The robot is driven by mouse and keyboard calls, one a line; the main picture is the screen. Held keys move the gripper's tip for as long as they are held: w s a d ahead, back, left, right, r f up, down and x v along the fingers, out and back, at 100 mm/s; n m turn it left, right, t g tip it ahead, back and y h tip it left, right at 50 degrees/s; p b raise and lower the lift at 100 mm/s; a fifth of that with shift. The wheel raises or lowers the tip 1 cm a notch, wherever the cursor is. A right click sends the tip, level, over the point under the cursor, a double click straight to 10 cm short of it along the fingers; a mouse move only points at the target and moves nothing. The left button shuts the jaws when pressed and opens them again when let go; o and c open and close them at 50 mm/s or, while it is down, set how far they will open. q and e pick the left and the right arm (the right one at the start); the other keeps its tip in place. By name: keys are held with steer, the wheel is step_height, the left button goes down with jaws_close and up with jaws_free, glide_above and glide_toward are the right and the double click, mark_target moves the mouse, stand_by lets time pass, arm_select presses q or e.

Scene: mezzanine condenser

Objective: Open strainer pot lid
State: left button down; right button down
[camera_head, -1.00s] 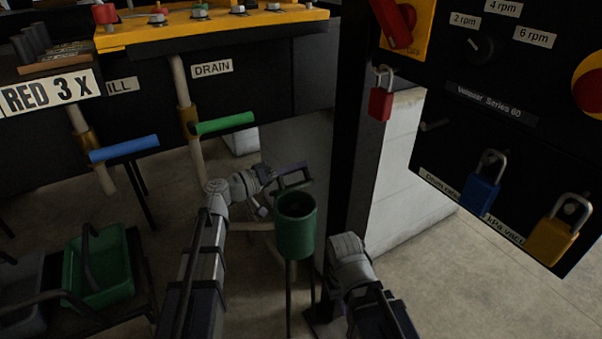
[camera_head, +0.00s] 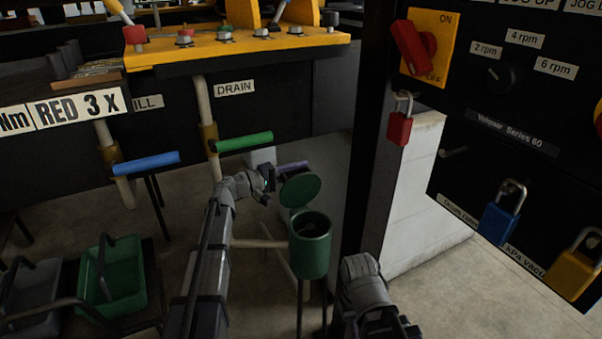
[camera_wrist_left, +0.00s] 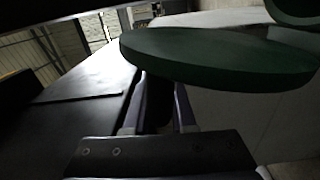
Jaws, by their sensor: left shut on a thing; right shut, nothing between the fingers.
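The green strainer pot (camera_head: 311,254) stands on thin legs, and its dark round mouth is open to view. Its round green lid (camera_head: 300,190) is tilted up behind and above the mouth. In the left wrist view the lid (camera_wrist_left: 220,58) is a thick green disc, seen near edge-on, just beyond the fingers. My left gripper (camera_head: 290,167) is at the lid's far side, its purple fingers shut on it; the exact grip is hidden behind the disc. My right arm shows right of the pot, but its fingers are not visible.
Blue (camera_head: 146,163) and green (camera_head: 244,142) valve handles stick out left of and behind the pot. A dark post (camera_head: 373,170) and the control panel with padlocks (camera_head: 500,225) stand to the right. A green basket (camera_head: 122,287) is at lower left.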

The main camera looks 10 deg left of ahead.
arm_select(q)
steer(key=shift+w+a+f, duration=0.1)
steer(key=shift+w+a, duration=0.1)
stand_by(0.3)
steer(key=c, duration=0.8)
jaws_free()
steer(key=shift+o, duration=0.2)
steer(key=v, duration=0.7)
steer(key=shift+s+a, duration=0.25)
steer(key=shift+a, duration=0.05)
